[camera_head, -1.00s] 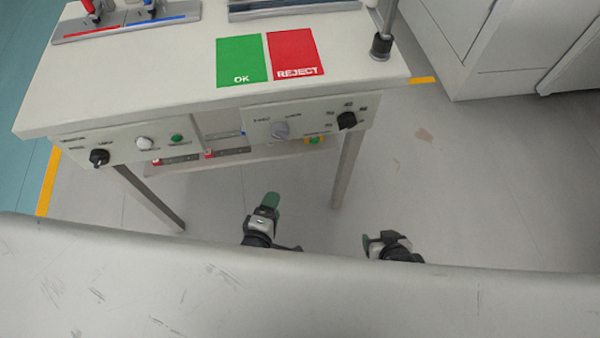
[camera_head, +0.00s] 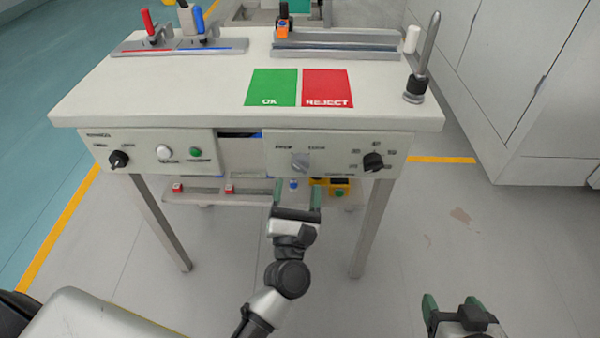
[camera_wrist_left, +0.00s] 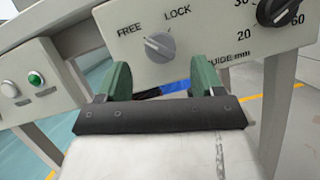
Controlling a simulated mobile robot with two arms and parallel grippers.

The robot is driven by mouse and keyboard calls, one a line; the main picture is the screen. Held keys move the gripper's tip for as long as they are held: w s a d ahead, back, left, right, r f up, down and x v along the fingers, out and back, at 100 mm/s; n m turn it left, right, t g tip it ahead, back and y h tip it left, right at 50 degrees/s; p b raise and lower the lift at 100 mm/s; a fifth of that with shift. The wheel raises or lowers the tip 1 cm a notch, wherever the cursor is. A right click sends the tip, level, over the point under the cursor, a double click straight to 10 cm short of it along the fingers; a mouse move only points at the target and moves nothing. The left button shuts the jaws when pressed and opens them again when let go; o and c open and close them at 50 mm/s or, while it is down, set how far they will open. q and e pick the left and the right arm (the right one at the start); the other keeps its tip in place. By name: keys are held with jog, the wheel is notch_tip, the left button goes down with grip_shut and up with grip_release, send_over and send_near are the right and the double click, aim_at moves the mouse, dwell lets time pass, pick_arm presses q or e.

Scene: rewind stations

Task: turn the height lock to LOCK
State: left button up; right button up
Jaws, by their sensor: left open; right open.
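The height lock is a grey knob (camera_head: 300,161) on the right front panel (camera_head: 335,150) of the table. In the left wrist view the knob (camera_wrist_left: 160,46) sits below the words FREE and LOCK, and its pale pointer mark is turned toward the FREE side. My left gripper (camera_head: 297,190) is open just below and in front of the knob, not touching it. Its green fingertips (camera_wrist_left: 162,80) stand apart with nothing between them. My right gripper (camera_head: 452,303) is open and empty at the lower right, away from the table.
A black guide knob (camera_head: 373,162) sits right of the height lock. The left panel holds a black knob (camera_head: 119,159), a white button (camera_head: 164,152) and a green button (camera_head: 196,152). A lower shelf (camera_head: 212,196) carries small items. The floor in front is free.

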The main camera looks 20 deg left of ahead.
aim_at(300, 171)
pick_arm(q)
jog(key=shift+x, duration=2.05)
jog(key=shift+c, duration=0.5)
